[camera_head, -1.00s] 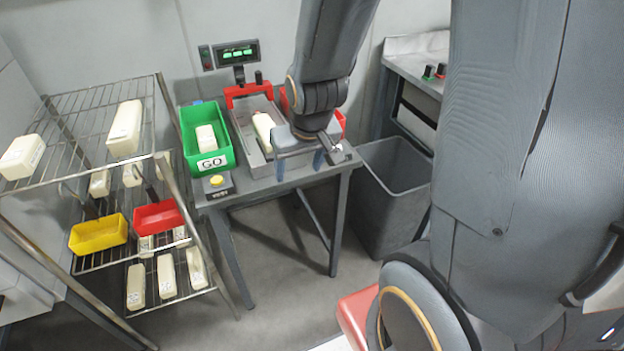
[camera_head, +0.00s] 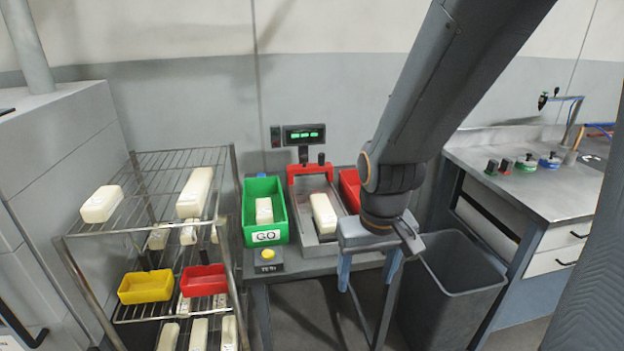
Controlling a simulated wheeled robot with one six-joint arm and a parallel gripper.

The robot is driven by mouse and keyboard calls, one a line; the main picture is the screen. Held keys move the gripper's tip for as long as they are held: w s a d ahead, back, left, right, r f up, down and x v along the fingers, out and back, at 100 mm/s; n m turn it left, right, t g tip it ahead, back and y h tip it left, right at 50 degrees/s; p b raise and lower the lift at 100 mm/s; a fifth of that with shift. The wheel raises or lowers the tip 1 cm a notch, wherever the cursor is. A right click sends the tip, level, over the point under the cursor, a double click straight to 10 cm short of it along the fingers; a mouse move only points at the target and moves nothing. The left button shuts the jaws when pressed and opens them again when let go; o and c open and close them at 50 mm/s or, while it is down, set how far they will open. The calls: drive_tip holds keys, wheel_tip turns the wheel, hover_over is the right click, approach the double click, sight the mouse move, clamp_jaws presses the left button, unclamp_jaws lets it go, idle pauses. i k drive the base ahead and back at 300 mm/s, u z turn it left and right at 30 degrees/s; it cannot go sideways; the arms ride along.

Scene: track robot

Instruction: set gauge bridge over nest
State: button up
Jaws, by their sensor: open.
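The gauge bridge, a red frame (camera_head: 309,171) with a dark upright knob, stands across the back end of the grey metal nest (camera_head: 301,223) on the small table. A cream block (camera_head: 323,214) lies lengthwise in the nest, in front of the bridge. My gripper (camera_head: 368,283) points down with its two blue-grey fingers apart and nothing between them. It appears at the table's front right, nearer to me than the nest and bridge. My wrist hides the table's right part and part of a red bin.
A red bin (camera_head: 350,187) is at right. A wire rack (camera_head: 150,231) stands left; a grey waste bin (camera_head: 455,290) and workbench (camera_head: 540,190) stand right.

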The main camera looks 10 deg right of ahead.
sight(322, 166)
drive_tip(key=k, duration=0.6)
drive_tip(key=z, duration=0.5)
drive_tip(key=i, duration=1.5)
